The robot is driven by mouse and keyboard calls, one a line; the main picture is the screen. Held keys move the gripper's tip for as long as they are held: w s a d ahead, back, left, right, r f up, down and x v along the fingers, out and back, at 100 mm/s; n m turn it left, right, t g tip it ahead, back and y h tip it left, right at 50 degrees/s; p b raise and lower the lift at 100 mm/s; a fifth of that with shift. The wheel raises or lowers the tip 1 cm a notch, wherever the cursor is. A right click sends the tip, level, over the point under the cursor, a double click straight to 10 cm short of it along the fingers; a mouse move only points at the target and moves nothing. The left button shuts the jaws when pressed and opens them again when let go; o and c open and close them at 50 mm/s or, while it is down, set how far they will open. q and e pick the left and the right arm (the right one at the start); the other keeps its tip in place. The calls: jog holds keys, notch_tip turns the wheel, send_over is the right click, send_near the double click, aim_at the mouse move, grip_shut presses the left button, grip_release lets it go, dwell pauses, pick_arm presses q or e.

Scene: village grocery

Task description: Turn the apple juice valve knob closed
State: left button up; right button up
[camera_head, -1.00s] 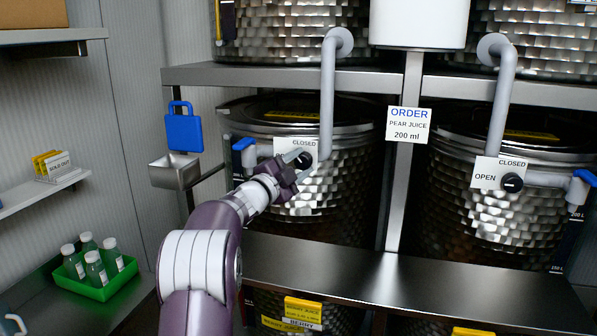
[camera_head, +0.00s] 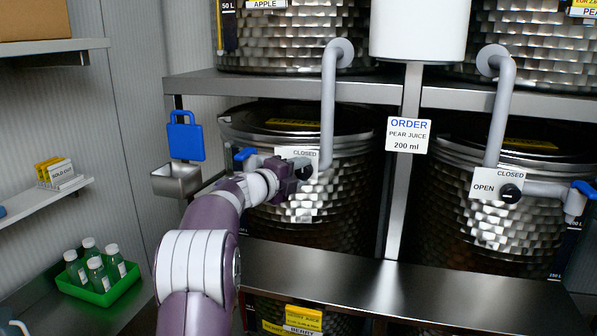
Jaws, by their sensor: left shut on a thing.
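The left valve knob (camera_head: 304,172) is small and black, mostly hidden behind my gripper. It sits on a white plate (camera_head: 297,152) whose visible word is CLOSED, on the lower left metal tank (camera_head: 335,205). My left gripper (camera_head: 299,167) is at this knob, shut on it. The knob's pointing direction is hidden. A grey pipe (camera_head: 328,100) runs up from there to the upper left tank (camera_head: 290,38), which carries an APPLE label (camera_head: 266,4). My right gripper is not in view.
A second black knob (camera_head: 509,193) sits on an OPEN/CLOSED plate at the right tank. An order sign (camera_head: 408,134) reads PEAR JUICE 200 ml. A steel shelf (camera_head: 400,295) runs below the tanks. A green tray (camera_head: 105,296) of bottles stands at lower left.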

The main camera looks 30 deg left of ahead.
pick_arm(q)
jog(key=shift+d+f, duration=0.1)
jog(key=shift+f, duration=0.3)
jog(key=o, duration=0.9)
jog(key=shift+c, duration=0.2)
jog(key=shift+o, duration=0.9)
jog(key=shift+r, duration=0.1)
jog(key=shift+d+r, duration=0.1)
jog(key=shift+r, duration=0.1)
jog(key=shift+s, duration=0.1)
jog(key=shift+s, duration=0.25)
jog(key=s+a+r+b, duration=0.1)
jog(key=s+b, duration=0.3)
jog(key=s, duration=0.8)
jog(key=shift+a, duration=0.5)
jog(key=shift+r, duration=0.15)
